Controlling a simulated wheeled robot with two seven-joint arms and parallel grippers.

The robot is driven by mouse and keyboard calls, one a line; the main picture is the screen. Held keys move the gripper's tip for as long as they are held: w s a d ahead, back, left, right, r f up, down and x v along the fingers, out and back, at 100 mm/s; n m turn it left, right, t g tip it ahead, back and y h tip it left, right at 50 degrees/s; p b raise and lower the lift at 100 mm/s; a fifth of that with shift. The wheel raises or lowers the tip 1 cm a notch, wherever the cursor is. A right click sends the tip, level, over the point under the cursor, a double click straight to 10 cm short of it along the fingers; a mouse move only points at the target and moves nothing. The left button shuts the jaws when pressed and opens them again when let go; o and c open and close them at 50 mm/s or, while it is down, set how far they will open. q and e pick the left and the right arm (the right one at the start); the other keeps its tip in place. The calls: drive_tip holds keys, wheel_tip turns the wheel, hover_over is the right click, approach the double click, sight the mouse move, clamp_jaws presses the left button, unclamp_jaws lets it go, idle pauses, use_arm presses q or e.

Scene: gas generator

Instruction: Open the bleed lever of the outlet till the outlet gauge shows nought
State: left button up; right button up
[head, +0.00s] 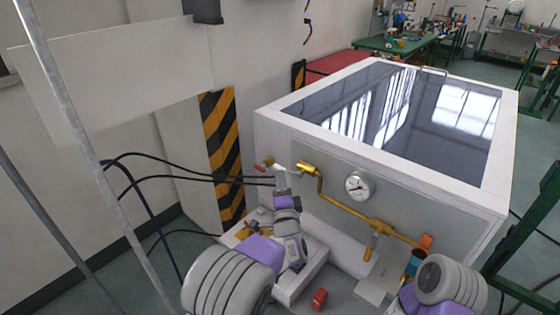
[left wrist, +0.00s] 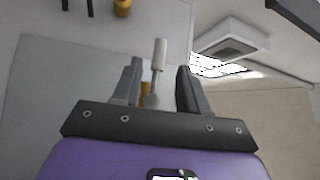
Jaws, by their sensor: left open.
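The gauge (head: 358,186) is a round white dial on the front of the grey machine; its reading is too small to tell. A brass pipe (head: 345,211) runs below it from a brass fitting (head: 308,168) at upper left down to the right. My left gripper (head: 284,184) is at the panel, just below and left of that fitting. In the left wrist view its two fingers are open, with a pale rod-like lever handle (left wrist: 160,55) between them and brass behind it. No grip on the handle shows.
The machine's glass-topped cabinet (head: 510,150) fills the right middle. A red handle (head: 260,168) and black hoses (head: 150,158) lie left of my left gripper. A red part (head: 319,298) sits low in front. A striped post (head: 222,150) and pale poles (head: 75,120) stand at left.

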sight(279, 166)
use_arm(q)
drive_tip(key=shift+b+x, duration=0.5)
drive_tip(key=shift+x, duration=2.75)
drive_tip(key=shift+f, duration=0.1)
clamp_jaws()
